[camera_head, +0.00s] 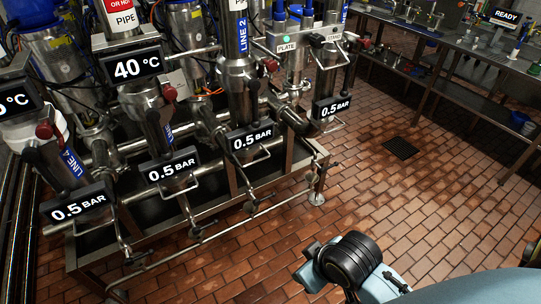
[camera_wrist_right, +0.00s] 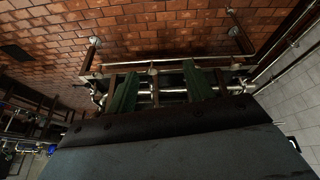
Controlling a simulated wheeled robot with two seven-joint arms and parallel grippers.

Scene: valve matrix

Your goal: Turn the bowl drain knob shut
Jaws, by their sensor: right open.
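The valve rig (camera_head: 170,150) of steel pipes fills the left half of the head view. It carries red knobs (camera_head: 169,93) and several black-tipped handles low on the front. I cannot read any label naming the bowl drain knob, so I cannot tell which one it is. In the right wrist view, two dark green fingers of my right gripper (camera_wrist_right: 161,72) stand apart with nothing held between them. Behind them show a steel pipe and part of a metal frame (camera_wrist_right: 92,72). My left gripper is not in view.
Several black displays (camera_head: 172,168) reading 0.5 BAR sit along the rig's front. A steel bench (camera_head: 470,45) with equipment stands at the back right. The brick-tiled floor (camera_head: 400,200) between them is clear, with a dark drain grate (camera_head: 401,148).

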